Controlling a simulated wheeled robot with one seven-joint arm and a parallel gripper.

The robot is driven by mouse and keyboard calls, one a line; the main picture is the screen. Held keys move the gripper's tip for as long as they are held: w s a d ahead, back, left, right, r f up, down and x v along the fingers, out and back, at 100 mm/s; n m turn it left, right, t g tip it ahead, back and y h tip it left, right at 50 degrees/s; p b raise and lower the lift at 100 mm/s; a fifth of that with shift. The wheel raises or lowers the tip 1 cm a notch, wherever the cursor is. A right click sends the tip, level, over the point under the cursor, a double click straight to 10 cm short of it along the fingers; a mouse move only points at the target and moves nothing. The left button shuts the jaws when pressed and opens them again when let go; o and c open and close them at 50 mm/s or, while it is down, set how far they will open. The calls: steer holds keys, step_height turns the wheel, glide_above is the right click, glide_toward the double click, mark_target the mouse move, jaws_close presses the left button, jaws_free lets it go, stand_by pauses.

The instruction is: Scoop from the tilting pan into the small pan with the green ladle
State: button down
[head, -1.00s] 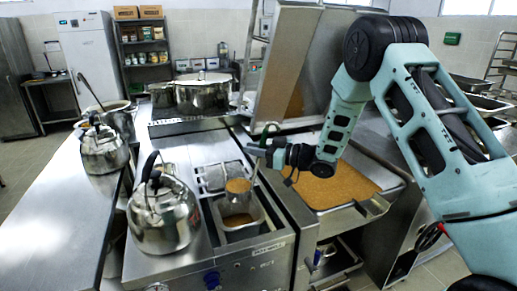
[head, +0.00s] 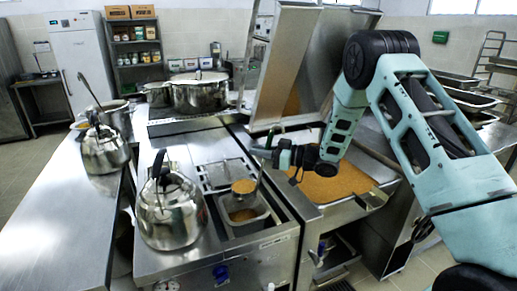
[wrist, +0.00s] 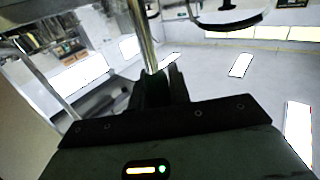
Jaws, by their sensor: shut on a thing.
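The green ladle (head: 269,140) is held by its handle in my gripper (head: 272,152). Its steel shaft hangs down, and its bowl (head: 243,187), filled with brown food, is over the small pan (head: 266,217). The small pan is a rectangular steel insert in the counter, with brown food inside. The tilting pan (head: 388,184) is at the right, its lid (head: 290,75) raised, holding a wide layer of brown food (head: 340,182). In the wrist view the steel shaft (wrist: 143,35) rises from between my fingers (wrist: 158,88). The bowl is out of that view.
A kettle (head: 170,212) stands close left of the small pan. Another kettle (head: 104,150) and a pot with a ladle (head: 116,118) are on the left counter. A large lidded stockpot (head: 200,93) stands behind. A covered insert (head: 222,173) lies just behind the small pan.

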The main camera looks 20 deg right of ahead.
steer(key=shift+f, duration=0.5)
steer(key=shift+s+a+n+b, duration=2.25)
steer(key=shift+s+a+n, duration=0.3)
steer(key=shift+s+n, duration=0.3)
steer(key=n+b, duration=1.3)
steer(key=b, duration=1.3)
glide_above(238, 245)
steer(key=s, duration=0.2)
step_height(238, 245, down, 15)
steer(key=f+n+b, duration=0.1)
steer(key=b, duration=0.1)
steer(key=f+n+b, duration=0.1)
steer(key=f+b, duration=0.1)
steer(key=b, duration=0.1)
steer(key=f+n+b, duration=0.1)
steer(key=b, duration=0.1)
steer(key=shift+a+f, duration=0.15)
steer(key=shift+a, duration=0.1)
steer(key=shift+f+n+b, duration=0.2)
steer(key=shift+n+b, duration=0.05)
steer(key=shift+b, duration=0.4)
